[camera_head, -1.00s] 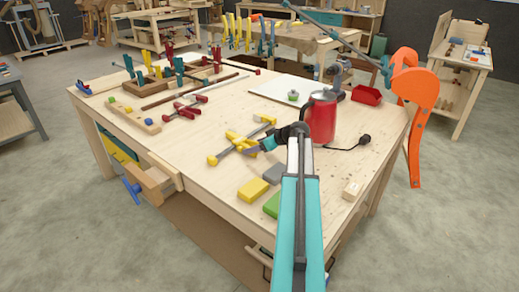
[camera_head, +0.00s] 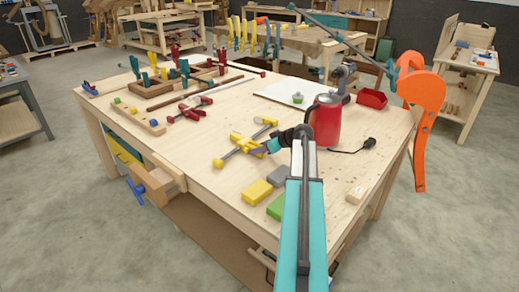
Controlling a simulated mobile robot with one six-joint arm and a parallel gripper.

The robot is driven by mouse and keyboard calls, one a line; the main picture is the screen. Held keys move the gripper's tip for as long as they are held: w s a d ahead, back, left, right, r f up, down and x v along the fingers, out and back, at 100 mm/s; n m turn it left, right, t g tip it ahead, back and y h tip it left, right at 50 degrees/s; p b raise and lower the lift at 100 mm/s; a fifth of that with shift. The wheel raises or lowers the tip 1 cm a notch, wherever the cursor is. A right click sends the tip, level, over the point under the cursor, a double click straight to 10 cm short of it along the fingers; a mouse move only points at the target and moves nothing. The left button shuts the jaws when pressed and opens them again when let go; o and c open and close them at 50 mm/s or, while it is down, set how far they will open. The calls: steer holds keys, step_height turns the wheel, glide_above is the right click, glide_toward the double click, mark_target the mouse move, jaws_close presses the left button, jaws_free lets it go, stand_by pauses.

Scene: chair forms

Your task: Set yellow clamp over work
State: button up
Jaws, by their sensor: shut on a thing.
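The yellow clamp (camera_head: 238,142) has a grey bar and lies at the middle of the wooden workbench (camera_head: 235,200), or very close above its top; I cannot tell which. My gripper (camera_head: 264,148) is at the clamp's near right side, shut on it, with its fingertips small and partly hidden by the clamp. Wooden work (camera_head: 160,90), a frame with several teal and red clamps standing on it, is at the bench's back left, well apart from my gripper.
A red canister (camera_head: 326,122) with a black cord stands close right of my wrist. Yellow, grey and green blocks (camera_head: 256,191) lie just in front. A red clamp (camera_head: 188,110) and long bars lie between the yellow clamp and the work. An orange chair form (camera_head: 420,100) stands right.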

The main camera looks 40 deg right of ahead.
steer(key=shift+r+p, duration=0.45)
steer(key=shift+r, duration=2.1)
